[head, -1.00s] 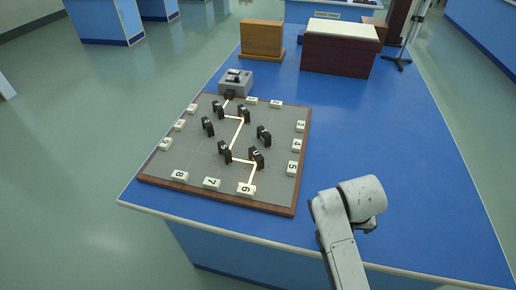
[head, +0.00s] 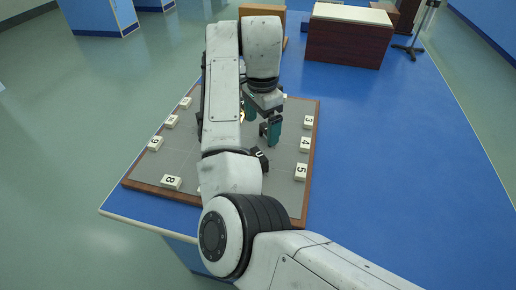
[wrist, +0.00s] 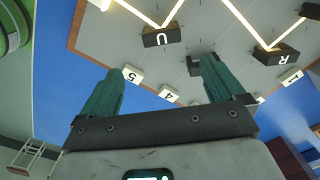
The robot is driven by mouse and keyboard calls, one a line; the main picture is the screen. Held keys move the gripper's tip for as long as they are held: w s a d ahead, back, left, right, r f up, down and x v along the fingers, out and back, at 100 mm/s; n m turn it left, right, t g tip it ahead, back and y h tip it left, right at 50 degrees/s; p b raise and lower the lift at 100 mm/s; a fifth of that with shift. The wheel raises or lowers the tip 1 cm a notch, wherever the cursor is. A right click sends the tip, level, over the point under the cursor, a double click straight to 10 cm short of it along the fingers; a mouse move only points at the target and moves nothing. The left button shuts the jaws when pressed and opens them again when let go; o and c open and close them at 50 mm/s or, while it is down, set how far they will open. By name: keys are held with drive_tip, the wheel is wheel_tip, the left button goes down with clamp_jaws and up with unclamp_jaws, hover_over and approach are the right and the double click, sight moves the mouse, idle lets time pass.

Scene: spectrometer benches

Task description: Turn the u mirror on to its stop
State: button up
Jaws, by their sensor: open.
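The black u mirror (head: 260,159), lettered U, stands on the grey board, partly hidden behind my arm in the head view. In the wrist view the u mirror (wrist: 163,38) stands upright beyond my fingertips, with a bright beam meeting it. My gripper (wrist: 160,68) is open and empty, its two teal fingers spread wide. In the head view my gripper (head: 272,127) hangs over the board's right part, up-picture from the u mirror. The fingers appear apart from the u mirror.
The R mirror (wrist: 275,54) stands right of the u mirror in the wrist view. Another black mirror (wrist: 194,66) is close by my right finger. Numbered white blocks, such as block 5 (head: 301,172), line the board (head: 187,153).

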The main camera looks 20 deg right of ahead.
sight(259, 154)
drive_tip(key=f, duration=1)
drive_tip(key=shift+w+a+f+b, duration=0.15)
drive_tip(key=shift+a+f+b, duration=0.1)
drive_tip(key=shift+b, duration=0.15)
drive_tip(key=shift+c, duration=0.4)
drive_tip(key=c, duration=1)
drive_tip(key=shift+o, duration=0.2)
